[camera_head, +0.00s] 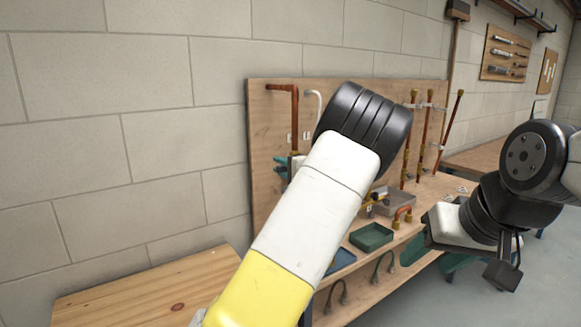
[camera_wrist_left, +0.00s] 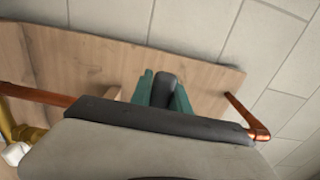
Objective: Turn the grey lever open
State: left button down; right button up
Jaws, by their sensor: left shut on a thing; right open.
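The grey lever (camera_wrist_left: 164,90) shows in the left wrist view as a dark grey rounded piece between the two green fingers of my left gripper (camera_wrist_left: 161,92). The gripper is shut on it. In the head view, green fingertips of my left gripper (camera_head: 281,168) show beside the copper pipe at the board's left. My left arm hides the rest of that gripper and the lever there. The lever's base and valve body are hidden in both views. My right gripper (camera_head: 432,252) is open and empty, in front of the bench at the right.
A wooden board (camera_head: 268,120) carries a copper pipe (camera_head: 295,115) at its left and several upright pipes at its right. A green tray (camera_head: 371,238) and a grey tray (camera_head: 397,203) sit on the bench. A wooden tabletop (camera_head: 150,293) is at lower left.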

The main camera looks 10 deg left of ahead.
pick_arm(q)
jog(key=shift+f, duration=0.15)
dwell(0.8)
jog(key=shift+w+d+f+n, duration=0.15)
jog(key=shift+f+n, duration=0.45)
jog(key=shift+n, duration=0.55)
jog(key=shift+w+d+f+n, duration=0.15)
jog(key=shift+f+n, duration=0.5)
jog(key=shift+n, duration=0.55)
jog(key=shift+w+d+f+n, duration=0.15)
jog(key=shift+f+n, duration=0.45)
jog(key=shift+n, duration=0.55)
jog(key=c, duration=1.2)
grip_release()
jog(key=shift+c, duration=0.2)
jog(key=v, duration=0.7)
jog(key=shift+s+d, duration=0.3)
jog(key=shift+d, duration=0.05)
